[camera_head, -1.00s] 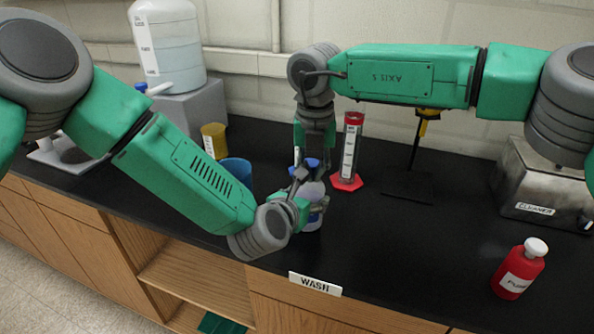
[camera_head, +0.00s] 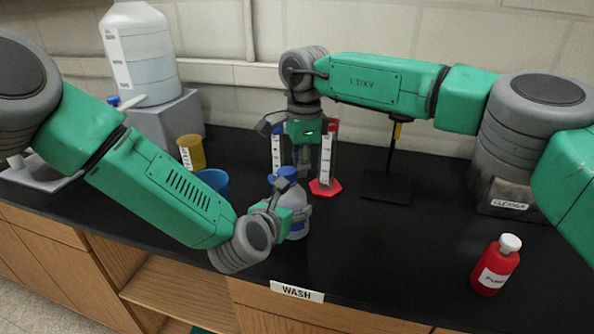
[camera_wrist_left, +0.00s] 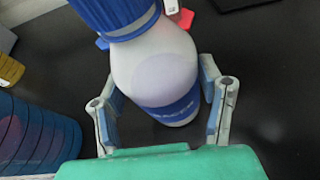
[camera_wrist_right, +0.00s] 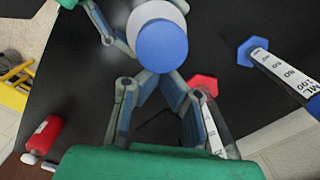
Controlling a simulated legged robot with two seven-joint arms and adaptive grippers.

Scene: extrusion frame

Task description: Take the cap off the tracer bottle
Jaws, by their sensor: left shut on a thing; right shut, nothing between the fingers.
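The tracer bottle (camera_head: 297,220) is pale, with a blue label and a blue cap (camera_head: 288,173). It stands near the bench's front edge. In the left wrist view the cap (camera_wrist_left: 115,12) sits on top of the bottle (camera_wrist_left: 155,70). My left gripper (camera_head: 298,213) is shut around the bottle's body, one finger on each side (camera_wrist_left: 160,85). My right gripper (camera_head: 302,158) is behind and above the bottle in the head view, its fingers partly hidden. In the right wrist view its tips (camera_wrist_right: 158,78) meet beside the cap (camera_wrist_right: 162,46), with nothing between them.
A red-based cylinder (camera_head: 326,165) stands just right of my right gripper, and a blue-topped one (camera_head: 277,150) stands behind the bottle. A blue cup (camera_head: 212,180) and yellow cup (camera_head: 191,152) are left. A red bottle (camera_head: 496,265) stands right.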

